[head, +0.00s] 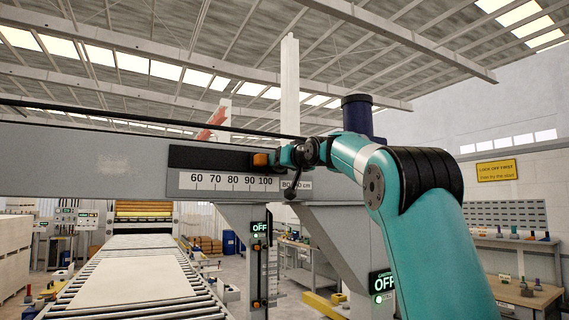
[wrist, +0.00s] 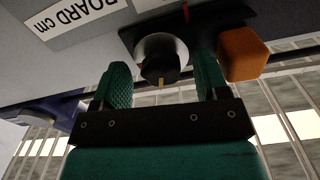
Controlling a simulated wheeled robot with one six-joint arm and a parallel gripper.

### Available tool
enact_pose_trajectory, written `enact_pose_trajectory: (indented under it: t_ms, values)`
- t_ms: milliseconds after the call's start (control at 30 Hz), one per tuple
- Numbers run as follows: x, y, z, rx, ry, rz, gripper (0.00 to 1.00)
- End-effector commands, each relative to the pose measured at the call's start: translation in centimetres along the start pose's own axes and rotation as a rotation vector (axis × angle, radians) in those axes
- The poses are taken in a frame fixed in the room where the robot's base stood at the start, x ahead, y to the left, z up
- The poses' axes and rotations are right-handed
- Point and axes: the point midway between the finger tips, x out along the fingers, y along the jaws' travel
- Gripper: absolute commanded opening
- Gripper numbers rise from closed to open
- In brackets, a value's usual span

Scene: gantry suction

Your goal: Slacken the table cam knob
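In the wrist view a dark knob (wrist: 160,66) with a pale grey round collar and a small yellow mark sits on the underside of a dark plate. I cannot tell whether it is the table cam knob. My gripper (wrist: 162,72) is open, with one teal finger on each side of the knob and a visible gap to each. In the head view my gripper (head: 290,156) is at the grey beam (head: 95,160), just right of an orange block (head: 260,160). The knob is hidden there behind my gripper and wrist. The orange block also shows in the wrist view (wrist: 242,54).
A white scale strip (head: 222,182) marked 60 to 100 runs along the beam. Below are a roller conveyor with a pale board (head: 135,278), a grey post with an OFF display (head: 259,228), and another OFF display (head: 383,283). A workbench (head: 525,292) stands at right.

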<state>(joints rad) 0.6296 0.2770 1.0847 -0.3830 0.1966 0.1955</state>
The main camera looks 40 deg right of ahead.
Motion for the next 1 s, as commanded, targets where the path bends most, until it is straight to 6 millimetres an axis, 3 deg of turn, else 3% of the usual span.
enact_pose_trajectory:
  t_ms: [267,433,1000]
  values:
    - [-0.1,0.0,0.0,0.0,0.002,-0.001,0.67]
    - [-1.8,0.0,0.3,-0.002,0.006,0.0,0.67]
    - [-15.1,0.1,0.3,-0.002,0.003,0.005,0.67]
